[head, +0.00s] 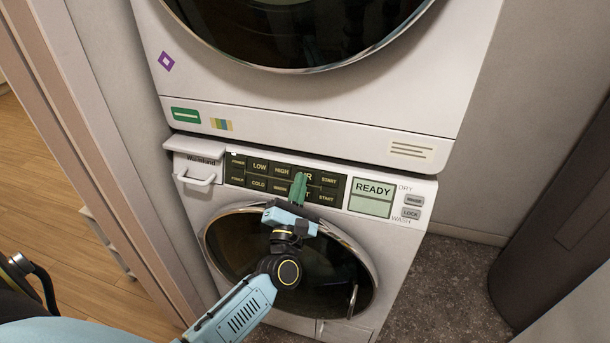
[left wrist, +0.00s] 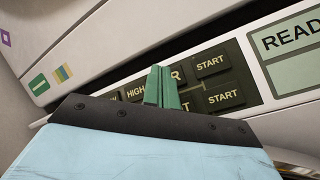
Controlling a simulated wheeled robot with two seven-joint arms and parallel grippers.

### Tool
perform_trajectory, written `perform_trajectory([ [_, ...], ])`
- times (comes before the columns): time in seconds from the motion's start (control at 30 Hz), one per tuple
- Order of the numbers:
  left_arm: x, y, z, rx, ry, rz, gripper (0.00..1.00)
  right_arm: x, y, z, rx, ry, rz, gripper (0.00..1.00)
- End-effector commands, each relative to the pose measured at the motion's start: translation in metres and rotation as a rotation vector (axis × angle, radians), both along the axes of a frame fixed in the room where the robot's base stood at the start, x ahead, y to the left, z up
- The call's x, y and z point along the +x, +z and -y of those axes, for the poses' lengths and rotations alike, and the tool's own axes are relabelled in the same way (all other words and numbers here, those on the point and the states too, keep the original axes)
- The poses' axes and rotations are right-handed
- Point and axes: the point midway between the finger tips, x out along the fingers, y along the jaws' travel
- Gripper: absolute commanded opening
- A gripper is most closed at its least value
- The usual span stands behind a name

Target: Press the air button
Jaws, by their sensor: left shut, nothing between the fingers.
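The air button (head: 309,177) is a dark key in the upper row of the black button panel, between HIGH (head: 282,171) and the upper START (head: 329,181). Only the end of its label shows, as my left gripper (head: 299,180) covers its left part. In the left wrist view the air button (left wrist: 179,75) is also partly hidden behind the gripper's green fingers (left wrist: 161,80). The left gripper is shut and empty, with its fingertips in front of the panel at this button. I cannot tell whether they touch it. My right gripper is not in view.
The panel is on the lower washer, beside a display (head: 372,199) reading READY. A detergent drawer with a handle (head: 196,180) juts out at the left. The upper machine (head: 300,115) stands above the panel. A dark cylinder (head: 550,250) stands at the right.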

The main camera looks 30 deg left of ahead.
Motion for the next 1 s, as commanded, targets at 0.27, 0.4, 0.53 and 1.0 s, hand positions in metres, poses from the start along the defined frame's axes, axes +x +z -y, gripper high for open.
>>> perform_trajectory([
  [0.27,0.0000,0.0000,0.0000,0.000,0.000,0.000,0.00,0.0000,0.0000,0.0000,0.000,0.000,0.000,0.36],
  [0.4,0.0000,0.0000,0.0000,0.000,0.000,0.000,0.00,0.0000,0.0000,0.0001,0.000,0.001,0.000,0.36],
  [0.53,0.0000,0.0000,0.0000,0.000,0.000,0.000,0.00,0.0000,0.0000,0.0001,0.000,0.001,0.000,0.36],
  [1.0,0.0068,-0.0038,-0.0013,0.000,-0.001,0.001,0.00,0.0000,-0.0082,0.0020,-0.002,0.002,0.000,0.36],
])
